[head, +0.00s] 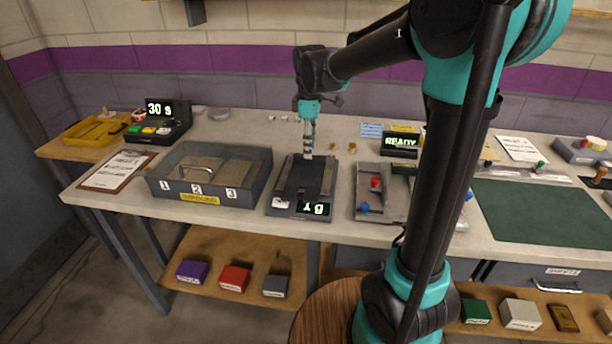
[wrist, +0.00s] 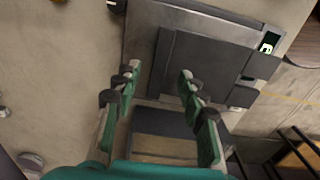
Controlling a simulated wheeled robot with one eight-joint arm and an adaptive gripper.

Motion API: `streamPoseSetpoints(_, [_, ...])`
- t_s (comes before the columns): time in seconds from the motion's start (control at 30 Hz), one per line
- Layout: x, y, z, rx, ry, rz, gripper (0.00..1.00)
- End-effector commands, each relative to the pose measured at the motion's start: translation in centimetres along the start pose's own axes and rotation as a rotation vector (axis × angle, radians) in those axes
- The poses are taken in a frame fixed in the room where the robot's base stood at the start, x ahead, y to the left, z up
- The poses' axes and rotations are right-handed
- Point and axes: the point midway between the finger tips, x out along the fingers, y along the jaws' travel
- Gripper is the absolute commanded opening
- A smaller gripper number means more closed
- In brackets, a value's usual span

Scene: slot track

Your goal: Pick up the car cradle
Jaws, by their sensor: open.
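My gripper (head: 307,154) points down over the back part of the weighing scale (head: 284,209), whose display reads 1 g. In the wrist view its two green fingers (wrist: 158,82) are spread apart with nothing held between them. A dark flat piece (head: 300,178) with raised edges lies on the scale; it may be the car cradle, but I see no label on it.
A grey tray (head: 250,192) with compartments numbered 1, 2 and 3 stands left of the scale. A grey panel (head: 393,203) with red and blue knobs lies to the right. A READY display (head: 401,141) stands behind. A green mat (head: 535,210) lies far right.

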Motion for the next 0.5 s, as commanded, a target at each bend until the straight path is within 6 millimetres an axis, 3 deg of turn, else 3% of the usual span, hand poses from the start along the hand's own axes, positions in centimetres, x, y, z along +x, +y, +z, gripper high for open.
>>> streamPoseSetpoints(0.2, [2.6, 0.1, 0.1, 0.0, 0.0, 0.0, 0.41])
streamPoseSetpoints(0.5, [2.9, 0.1, 0.1, 0.0, 0.0, 0.0, 0.41])
